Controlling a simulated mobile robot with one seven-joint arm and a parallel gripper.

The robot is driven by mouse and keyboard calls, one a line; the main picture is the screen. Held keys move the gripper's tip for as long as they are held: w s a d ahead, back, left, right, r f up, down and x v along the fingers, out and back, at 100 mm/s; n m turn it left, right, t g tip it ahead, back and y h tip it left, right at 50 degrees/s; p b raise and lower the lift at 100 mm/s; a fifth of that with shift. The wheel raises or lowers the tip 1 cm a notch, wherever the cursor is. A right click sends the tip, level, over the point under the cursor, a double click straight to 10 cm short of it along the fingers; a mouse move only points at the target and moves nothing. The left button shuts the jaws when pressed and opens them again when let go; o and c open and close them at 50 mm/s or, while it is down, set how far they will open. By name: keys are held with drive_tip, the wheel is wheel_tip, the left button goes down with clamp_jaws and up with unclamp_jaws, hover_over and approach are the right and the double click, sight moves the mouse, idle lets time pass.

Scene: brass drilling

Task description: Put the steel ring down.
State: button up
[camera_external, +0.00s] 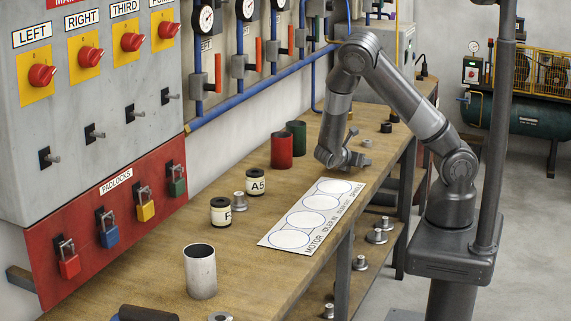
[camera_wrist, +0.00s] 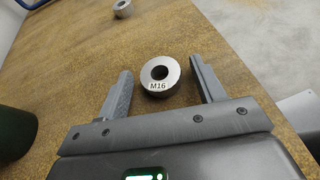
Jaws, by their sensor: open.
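A steel ring marked M16 (camera_wrist: 161,76) lies flat on the wooden bench in the wrist view, between the tips of my gripper (camera_wrist: 161,70). The fingers are open, with a visible gap on each side of the ring. In the external view the ring (camera_external: 367,143) is a small grey piece just past the fingers of my gripper (camera_external: 359,147), which is low over the bench. A second steel ring (camera_wrist: 122,8) lies farther off in the wrist view and also shows in the external view (camera_external: 386,127).
A green cylinder (camera_external: 297,138) and a red cylinder (camera_external: 281,151) stand left of my gripper. A white mat with circles (camera_external: 312,216) lies nearer the camera. Labelled tins (camera_external: 221,211) and a steel tube (camera_external: 200,271) stand farther forward. The bench (camera_external: 250,290) edge runs along the right.

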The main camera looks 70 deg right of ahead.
drive_tip(key=shift+r, duration=0.1)
drive_tip(key=shift+w+a+r, duration=0.1)
drive_tip(key=shift+a+r, duration=0.05)
drive_tip(key=shift+a, duration=0.1)
drive_tip(key=v, duration=1.1)
drive_tip(key=shift+a+r, duration=0.1)
drive_tip(key=s+a+r+m+t+y, duration=0.4)
drive_tip(key=s+a+r+m+y, duration=0.2)
drive_tip(key=r, duration=0.4)
drive_tip(key=s+a+r+m+t+y, duration=0.4)
drive_tip(key=s+r+m+y, duration=0.3)
drive_tip(key=s+r+m, duration=0.2)
drive_tip(key=shift+a+r+m, duration=0.4)
drive_tip(key=shift+a+r, duration=0.1)
drive_tip(key=shift+a, duration=0.4)
